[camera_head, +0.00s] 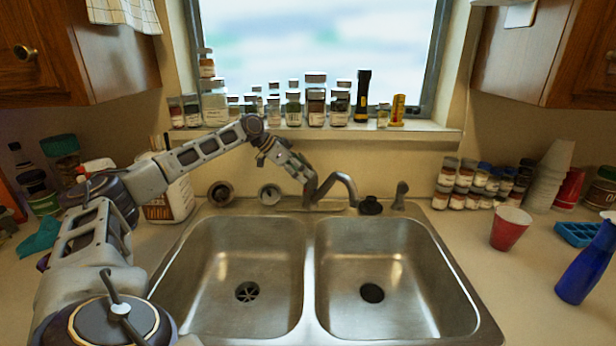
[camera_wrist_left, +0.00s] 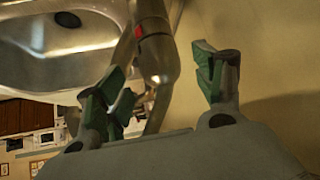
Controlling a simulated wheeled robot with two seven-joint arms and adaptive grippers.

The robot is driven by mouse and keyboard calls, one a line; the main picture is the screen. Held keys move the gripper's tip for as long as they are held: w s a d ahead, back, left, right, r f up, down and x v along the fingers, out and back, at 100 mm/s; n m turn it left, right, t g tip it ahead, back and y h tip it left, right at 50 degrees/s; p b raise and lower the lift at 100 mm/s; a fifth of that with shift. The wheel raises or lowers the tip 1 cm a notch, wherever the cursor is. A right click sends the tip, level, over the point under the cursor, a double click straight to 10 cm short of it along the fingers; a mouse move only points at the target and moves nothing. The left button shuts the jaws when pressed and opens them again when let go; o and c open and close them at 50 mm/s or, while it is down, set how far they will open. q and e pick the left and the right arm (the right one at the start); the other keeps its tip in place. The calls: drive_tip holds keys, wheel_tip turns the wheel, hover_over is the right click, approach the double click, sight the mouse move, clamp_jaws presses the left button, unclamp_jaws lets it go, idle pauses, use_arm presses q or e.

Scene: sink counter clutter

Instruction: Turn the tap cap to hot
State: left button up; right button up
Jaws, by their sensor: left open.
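The dark metal tap (camera_head: 343,183) stands behind the divider of the double sink, its curved spout reaching right. My left gripper (camera_head: 303,172) is at the top of the tap's body, tilted down from the upper left. In the left wrist view the tap's rounded cap (camera_wrist_left: 157,62) appears between the two green-padded fingers of the open left gripper (camera_wrist_left: 164,72). A red mark (camera_wrist_left: 139,31) shows on the tap. I cannot tell whether a finger touches the cap. The gripper covers part of the tap in the head view. My right gripper is not in view.
The steel double sink (camera_head: 310,265) is empty. Jars (camera_head: 316,108) line the window sill behind the tap. A black stopper (camera_head: 370,206) and a sprayer (camera_head: 400,196) are right of the tap. A red cup (camera_head: 509,230) and blue bottle (camera_head: 588,262) stand on the right counter.

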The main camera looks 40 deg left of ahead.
use_arm(q)
drive_tip(key=shift+x, duration=1.9)
drive_tip(key=shift+c, duration=0.3)
drive_tip(key=c, duration=1)
